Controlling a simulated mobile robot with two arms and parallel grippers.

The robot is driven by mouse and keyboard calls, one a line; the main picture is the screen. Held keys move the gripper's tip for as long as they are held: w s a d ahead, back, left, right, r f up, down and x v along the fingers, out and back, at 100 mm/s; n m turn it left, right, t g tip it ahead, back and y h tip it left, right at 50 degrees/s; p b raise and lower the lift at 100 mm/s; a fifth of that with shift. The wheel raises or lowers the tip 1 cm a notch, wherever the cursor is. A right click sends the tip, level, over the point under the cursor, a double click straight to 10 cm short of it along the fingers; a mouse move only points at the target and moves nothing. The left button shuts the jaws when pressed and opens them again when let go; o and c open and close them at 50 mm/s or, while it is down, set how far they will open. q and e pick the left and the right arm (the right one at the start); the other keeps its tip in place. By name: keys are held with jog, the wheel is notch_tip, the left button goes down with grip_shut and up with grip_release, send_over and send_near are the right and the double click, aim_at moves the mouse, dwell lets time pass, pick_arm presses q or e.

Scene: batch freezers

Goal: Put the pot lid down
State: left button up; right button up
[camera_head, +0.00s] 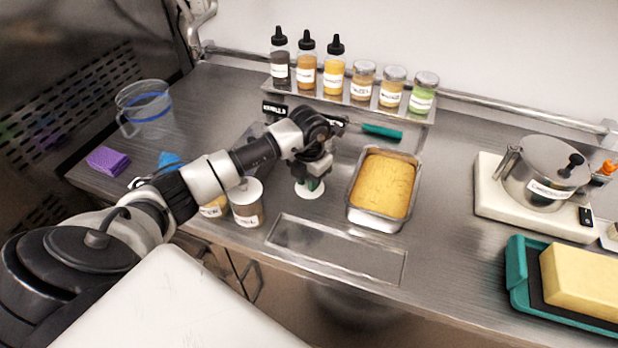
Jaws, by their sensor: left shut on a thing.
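My left gripper (314,178) is shut and points down over the counter, left of the loaf pan. A small round white disc, like a lid (309,190), shows right under its fingertips, with a bit of green between them. I cannot tell whether the disc touches the counter. A lidded jar (248,206) stands left of the gripper; a second jar (214,208) is partly hidden by my left arm. A steel pot (542,182) with a black-knobbed top (573,163) stands at the right. My right gripper is not in view.
The loaf pan (359,217) stands close right of the gripper. A shelf (345,101) with several bottles and jars is behind. A white scale (492,207) bears the pot. A teal tray (515,270) holds a yellow block. Counter between pan and scale is clear.

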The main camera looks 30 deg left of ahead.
pick_arm(q)
jog(key=shift+f, duration=0.2)
jog(key=o, duration=0.9)
jog(key=shift+r, duration=0.2)
jog(key=shift+r, duration=0.2)
notch_tip(320, 180, up, 12)
jog(key=b, duration=0.2)
jog(key=shift+f+b, duration=0.15)
jog(key=shift+b, duration=0.2)
